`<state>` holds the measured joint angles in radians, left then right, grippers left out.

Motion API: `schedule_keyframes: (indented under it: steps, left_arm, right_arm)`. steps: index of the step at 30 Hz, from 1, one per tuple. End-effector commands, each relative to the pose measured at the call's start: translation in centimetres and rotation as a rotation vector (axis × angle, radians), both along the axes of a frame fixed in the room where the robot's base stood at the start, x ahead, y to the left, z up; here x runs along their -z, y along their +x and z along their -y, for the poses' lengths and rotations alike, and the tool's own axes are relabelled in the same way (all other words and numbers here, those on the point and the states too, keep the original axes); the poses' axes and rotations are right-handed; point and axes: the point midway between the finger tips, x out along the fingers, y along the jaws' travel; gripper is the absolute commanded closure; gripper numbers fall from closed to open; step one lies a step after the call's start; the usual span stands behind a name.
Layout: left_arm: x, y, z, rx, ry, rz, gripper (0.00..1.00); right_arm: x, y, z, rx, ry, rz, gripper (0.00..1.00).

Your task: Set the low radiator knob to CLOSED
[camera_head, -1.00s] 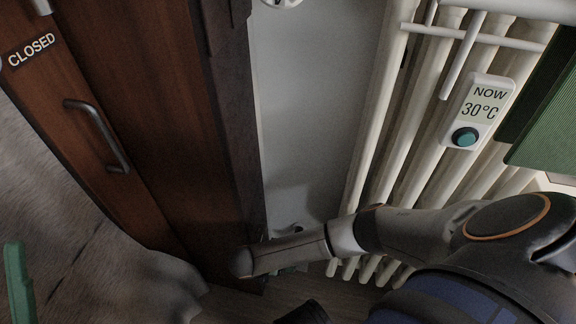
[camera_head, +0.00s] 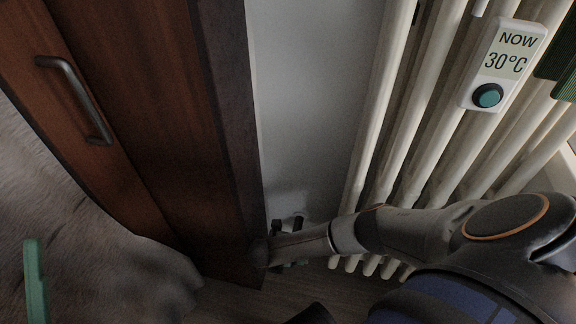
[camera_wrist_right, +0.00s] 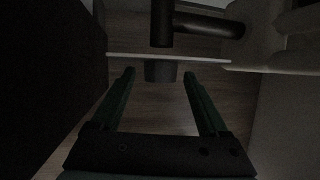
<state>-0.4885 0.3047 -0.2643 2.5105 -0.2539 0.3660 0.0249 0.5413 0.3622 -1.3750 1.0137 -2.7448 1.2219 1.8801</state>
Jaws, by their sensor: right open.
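A short dark grey cylinder (camera_wrist_right: 160,71), which looks like the low radiator knob, shows under a thin pale plate in the right wrist view. Its setting cannot be read. My right gripper (camera_wrist_right: 158,76) is open, with one green finger on each side of the cylinder's line; contact cannot be told. In the head view my right arm hides most of this spot, low between cabinet and radiator; small dark fittings (camera_head: 298,222) show just above the wrist. A green finger of my left gripper (camera_head: 36,282) shows at the lower left.
The white radiator (camera_head: 408,110) carries a display (camera_head: 505,62) reading NOW 30°C with a teal button. A brown wooden cabinet (camera_head: 140,110) with a metal handle stands left. A dark pipe (camera_wrist_right: 205,24) lies beyond the plate. Cabinet and radiator closely flank my right gripper.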

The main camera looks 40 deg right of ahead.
Motion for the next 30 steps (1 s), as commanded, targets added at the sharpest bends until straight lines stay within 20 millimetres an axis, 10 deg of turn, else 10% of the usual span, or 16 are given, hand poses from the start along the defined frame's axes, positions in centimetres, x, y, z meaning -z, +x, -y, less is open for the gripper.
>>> schedule_keyframes:
  steps: [23,30]
  left_arm:
    - [-0.01,0.01,0.00,0.001,-0.002,-0.002,0.50]
    - [0.00,0.01,-0.01,0.000,-0.003,-0.002,0.50]
  right_arm:
    - [-0.05,-0.01,-0.01,0.001,-0.001,0.000,0.99]
    - [0.00,0.06,-0.07,0.002,-0.016,-0.017,1.00]
